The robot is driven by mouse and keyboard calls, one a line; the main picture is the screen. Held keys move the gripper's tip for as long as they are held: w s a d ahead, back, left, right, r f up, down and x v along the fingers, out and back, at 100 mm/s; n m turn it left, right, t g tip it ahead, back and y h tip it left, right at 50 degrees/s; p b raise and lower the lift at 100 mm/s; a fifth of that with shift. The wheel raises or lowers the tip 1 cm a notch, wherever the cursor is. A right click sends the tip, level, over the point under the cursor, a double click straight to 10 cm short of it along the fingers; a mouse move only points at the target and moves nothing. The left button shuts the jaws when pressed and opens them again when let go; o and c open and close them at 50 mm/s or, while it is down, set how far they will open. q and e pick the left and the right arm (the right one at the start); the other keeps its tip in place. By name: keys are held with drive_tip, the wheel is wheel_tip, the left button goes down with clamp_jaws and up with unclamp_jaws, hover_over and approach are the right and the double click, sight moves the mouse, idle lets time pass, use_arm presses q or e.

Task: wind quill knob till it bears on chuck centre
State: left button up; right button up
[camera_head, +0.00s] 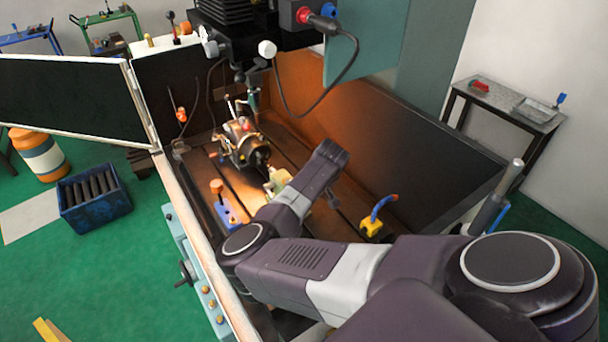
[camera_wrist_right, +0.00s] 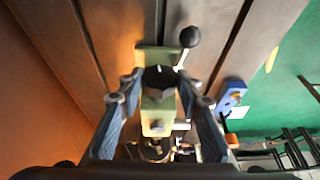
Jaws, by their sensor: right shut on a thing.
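The indexing chuck (camera_head: 246,148) sits on the machine table in the head view. The pale green tailstock (camera_head: 277,180) stands just to its right, partly covered by my right arm. In the right wrist view the tailstock (camera_wrist_right: 156,122) lies below the dark round quill knob (camera_wrist_right: 160,78). My right gripper (camera_wrist_right: 159,84) has its two fingers on either side of the knob and is shut on it. A lever with a black ball (camera_wrist_right: 190,37) stands close beside the knob. The chuck end is small and dark there, so I cannot tell whether the quill touches its centre. My left gripper is not in view.
A blue block with an orange knob (camera_head: 228,208) stands at the table's left. A blue hose on a yellow base (camera_head: 371,226) is to the right of my forearm. The spindle (camera_head: 252,98) hangs above the chuck. Enclosure walls (camera_head: 400,150) border the table.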

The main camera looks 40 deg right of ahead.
drive_tip(key=shift+d+m+t+y, duration=0.15)
drive_tip(key=shift+d+y, duration=0.05)
drive_tip(key=shift+y, duration=0.5)
drive_tip(key=shift+d+m+t+y, duration=0.15)
drive_tip(key=shift+d+y, duration=0.05)
drive_tip(key=shift+y, duration=0.5)
drive_tip(key=shift+c, duration=0.4)
drive_tip(key=shift+f+y+b, duration=0.2)
drive_tip(key=shift+y+b, duration=0.1)
drive_tip(key=shift+y, duration=0.7)
drive_tip(key=shift+r+y, duration=0.1)
drive_tip(key=shift+y, duration=0.2)
drive_tip(key=o, duration=1.2)
drive_tip(key=shift+c, duration=0.2)
